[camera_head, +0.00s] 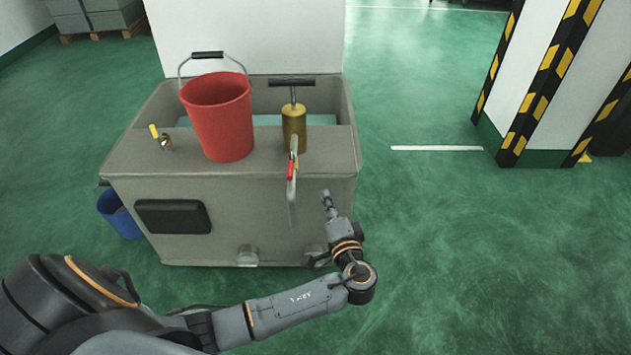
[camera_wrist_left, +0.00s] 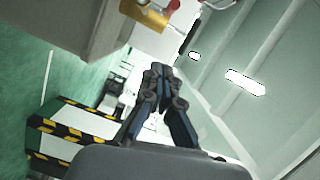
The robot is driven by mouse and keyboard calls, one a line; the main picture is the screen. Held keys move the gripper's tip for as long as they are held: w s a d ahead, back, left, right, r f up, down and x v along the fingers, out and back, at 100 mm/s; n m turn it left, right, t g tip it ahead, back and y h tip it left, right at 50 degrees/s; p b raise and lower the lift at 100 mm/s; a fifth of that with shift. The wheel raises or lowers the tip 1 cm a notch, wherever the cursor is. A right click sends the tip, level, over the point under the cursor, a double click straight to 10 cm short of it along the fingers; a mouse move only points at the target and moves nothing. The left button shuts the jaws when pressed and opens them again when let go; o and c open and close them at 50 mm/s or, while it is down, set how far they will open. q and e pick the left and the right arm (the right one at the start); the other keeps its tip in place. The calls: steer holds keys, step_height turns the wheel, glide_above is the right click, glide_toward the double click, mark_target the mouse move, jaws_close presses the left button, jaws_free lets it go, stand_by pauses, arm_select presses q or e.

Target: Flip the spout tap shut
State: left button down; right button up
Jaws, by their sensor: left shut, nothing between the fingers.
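A brass hand pump (camera_head: 294,128) with a black T-handle stands on the front right of the grey tank's top. Its pale curved spout (camera_head: 292,208) hangs down over the tank's front edge. A small red tap lever (camera_head: 290,171) sits on the spout and looks roughly upright; I cannot tell its exact setting. My left gripper (camera_head: 327,200) is shut and empty, pointing up, to the right of the spout and apart from it. In the left wrist view the gripper (camera_wrist_left: 157,72) is closed, with brass (camera_wrist_left: 145,15) and a bit of red (camera_wrist_left: 173,5) at the top edge.
A red bucket (camera_head: 220,120) stands on the grey tank (camera_head: 130,172), left of the pump. A small valve with a yellow handle (camera_head: 154,131) is further left. A blue bin (camera_head: 122,216) stands beside the tank. Open green floor lies right, towards a striped pillar (camera_head: 540,85).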

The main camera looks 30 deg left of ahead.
mark_target(291, 164)
arm_select(q)
steer(key=shift+a, duration=0.2)
steer(key=w+a+f+p, duration=0.1)
steer(key=w+a, duration=0.4)
steer(key=a, duration=0.5)
steer(key=shift+a+f+p, duration=0.15)
steer(key=shift+p, duration=0.55)
steer(key=shift+s+a, duration=0.1)
